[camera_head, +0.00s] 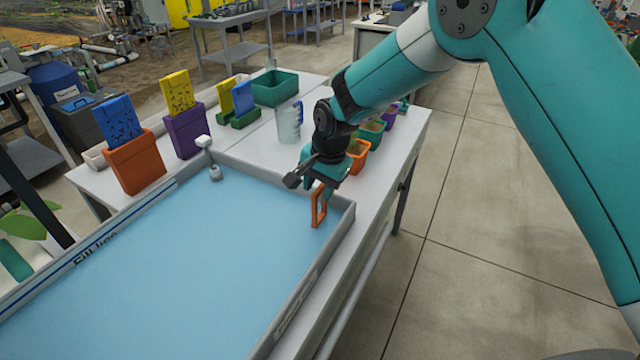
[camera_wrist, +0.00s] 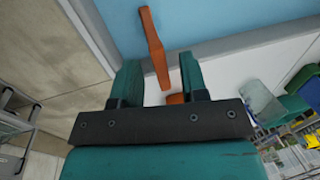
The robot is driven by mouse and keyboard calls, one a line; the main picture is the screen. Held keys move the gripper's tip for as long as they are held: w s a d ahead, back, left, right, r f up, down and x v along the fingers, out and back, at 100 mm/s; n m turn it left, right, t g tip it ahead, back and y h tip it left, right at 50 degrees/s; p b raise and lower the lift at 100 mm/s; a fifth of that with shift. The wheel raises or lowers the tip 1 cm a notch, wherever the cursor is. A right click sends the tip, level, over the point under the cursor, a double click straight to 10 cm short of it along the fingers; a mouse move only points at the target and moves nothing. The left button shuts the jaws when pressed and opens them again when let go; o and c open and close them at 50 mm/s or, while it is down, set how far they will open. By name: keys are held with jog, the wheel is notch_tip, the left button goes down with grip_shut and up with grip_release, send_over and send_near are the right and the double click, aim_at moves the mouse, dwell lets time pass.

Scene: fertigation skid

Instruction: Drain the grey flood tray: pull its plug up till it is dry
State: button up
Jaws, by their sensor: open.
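The grey flood tray (camera_head: 344,226) holds light blue water spread over its whole floor. My gripper (camera_head: 320,184) is at the top of the handle, above the tray's right end. In the wrist view my gripper (camera_wrist: 159,75) is open, with a finger on each side of the handle and gaps visible beside it. The plug's lower end is hidden.
Orange (camera_head: 135,162) and purple (camera_head: 186,132) holders with cards stand behind the tray. A clear jug (camera_head: 289,122) and a green bin (camera_head: 275,88) are farther back. Small orange (camera_head: 358,155) and green pots stand close behind my gripper. Open floor lies to the right.

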grip_shut()
jog(key=shift+r+p, duration=1.05)
jog(key=shift+r, duration=0.75)
jog(key=shift+w, duration=0.1)
grip_release()
notch_tip(320, 180, up, 17)
jog(key=s+d+b, duration=0.2)
jog(key=d, duration=0.1)
